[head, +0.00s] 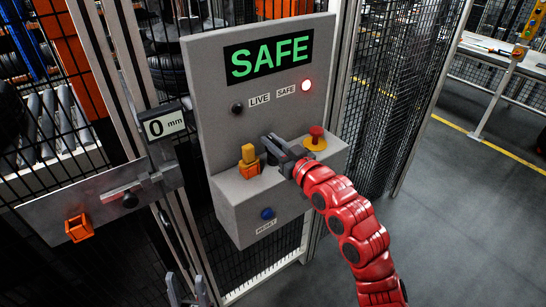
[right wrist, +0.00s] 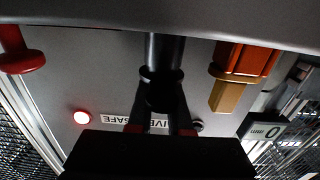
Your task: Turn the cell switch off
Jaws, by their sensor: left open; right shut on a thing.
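The grey control box (head: 235,205) carries a sign (head: 268,60) reading SAFE in green. Below it the lamp by the SAFE label (head: 306,86) is lit and the lamp by the LIVE label (head: 237,108) is dark. My right gripper (head: 272,148) is at the box's ledge, between the yellow-orange part and the red button. It is shut on a dark switch handle (right wrist: 163,60), which stands between its fingers in the right wrist view; the gripper hides much of it in the head view. My left gripper (head: 188,292) is open and empty at the bottom edge, below the box.
A red mushroom button (head: 316,132) on a yellow base stands just right of my right gripper. The yellow-orange part (head: 249,160) stands close on its left. A blue RESET button (head: 267,213) is on the front. Mesh fencing (head: 385,100) flanks the box; open floor lies right.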

